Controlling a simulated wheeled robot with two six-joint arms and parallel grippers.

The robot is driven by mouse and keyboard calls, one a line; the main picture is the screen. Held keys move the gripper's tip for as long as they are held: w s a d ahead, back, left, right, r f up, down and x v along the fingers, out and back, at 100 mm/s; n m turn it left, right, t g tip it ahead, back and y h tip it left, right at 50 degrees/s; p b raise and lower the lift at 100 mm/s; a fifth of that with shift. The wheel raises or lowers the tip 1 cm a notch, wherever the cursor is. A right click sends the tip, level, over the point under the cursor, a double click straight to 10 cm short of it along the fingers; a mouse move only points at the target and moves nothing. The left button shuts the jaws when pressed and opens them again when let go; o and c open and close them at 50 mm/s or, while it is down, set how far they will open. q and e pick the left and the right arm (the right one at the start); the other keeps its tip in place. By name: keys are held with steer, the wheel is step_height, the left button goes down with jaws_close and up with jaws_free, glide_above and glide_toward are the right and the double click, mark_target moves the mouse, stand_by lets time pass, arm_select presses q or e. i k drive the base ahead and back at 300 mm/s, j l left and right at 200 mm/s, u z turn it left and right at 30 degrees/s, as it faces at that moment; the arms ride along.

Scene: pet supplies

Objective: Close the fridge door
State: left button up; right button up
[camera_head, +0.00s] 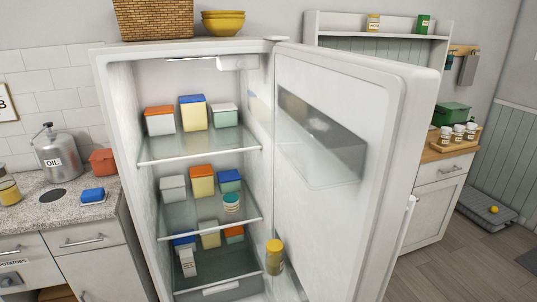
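The fridge (115,110) stands in the middle of the head view, facing me, with its inside in plain sight. Its white door (350,225) is hinged on the right and stands wide open, swung out toward me. A handle (408,222) shows on the door's outer side, at its right edge. A clear door bin (320,150) is fixed to the door's inner face. Several boxes and tubs stand on the fridge shelves (200,155). A yellow-lidded jar (274,257) stands low by the door's hinge side. Neither of my grippers is in view.
On the left is a counter (60,205) with an oil can (57,153) and a blue sponge (93,195). A wicker basket (152,18) and yellow bowls (222,22) sit on the fridge. A cabinet (437,200) stands behind the door; floor (470,265) is open at right.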

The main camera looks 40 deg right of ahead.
mark_target(350, 130)
steer(key=k+l, duration=0.1)
steer(key=l, duration=1.5)
steer(key=k+l, duration=0.15)
steer(key=l, duration=0.65)
